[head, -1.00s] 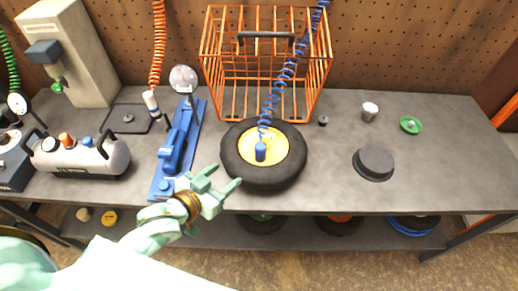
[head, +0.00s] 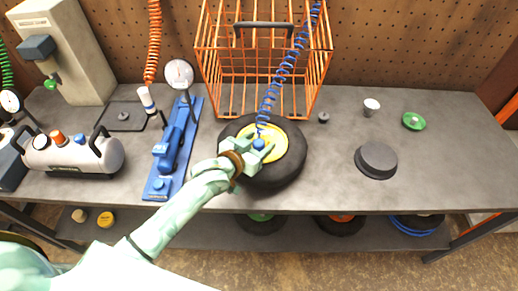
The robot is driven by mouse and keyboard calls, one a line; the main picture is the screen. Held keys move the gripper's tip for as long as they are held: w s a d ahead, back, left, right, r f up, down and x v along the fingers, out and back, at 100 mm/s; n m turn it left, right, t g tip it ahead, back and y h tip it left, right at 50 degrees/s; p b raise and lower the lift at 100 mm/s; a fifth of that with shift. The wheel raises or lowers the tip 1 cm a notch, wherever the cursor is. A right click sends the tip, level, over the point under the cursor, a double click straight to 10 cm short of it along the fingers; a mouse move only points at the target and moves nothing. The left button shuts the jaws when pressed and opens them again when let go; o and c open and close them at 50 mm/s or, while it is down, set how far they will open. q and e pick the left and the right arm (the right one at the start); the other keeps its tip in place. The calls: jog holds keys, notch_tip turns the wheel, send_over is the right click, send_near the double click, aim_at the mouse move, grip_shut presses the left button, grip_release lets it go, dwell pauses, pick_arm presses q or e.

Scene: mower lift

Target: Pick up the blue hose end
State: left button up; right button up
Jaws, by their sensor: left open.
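The blue hose end (head: 259,144) is a small blue cylinder at the bottom of the blue coiled hose (head: 272,92). It stands over the yellow hub (head: 282,144) of the black tyre (head: 287,172) on the bench. My left gripper (head: 262,149) is open, with its fingers reaching over the tyre on either side of the hose end. I cannot tell whether the fingers touch it. The fingers hide part of the hub and the lower part of the hose end. My right gripper is not in view.
An orange wire basket (head: 265,60) stands behind the tyre. A blue foot pump (head: 172,150) with a gauge stands to the left.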

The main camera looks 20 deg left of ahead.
pick_arm(q)
jog(key=shift+w+d+f, duration=0.1)
jog(key=shift+w, duration=0.15)
jog(key=shift+s, duration=0.1)
jog(key=c, duration=1.1)
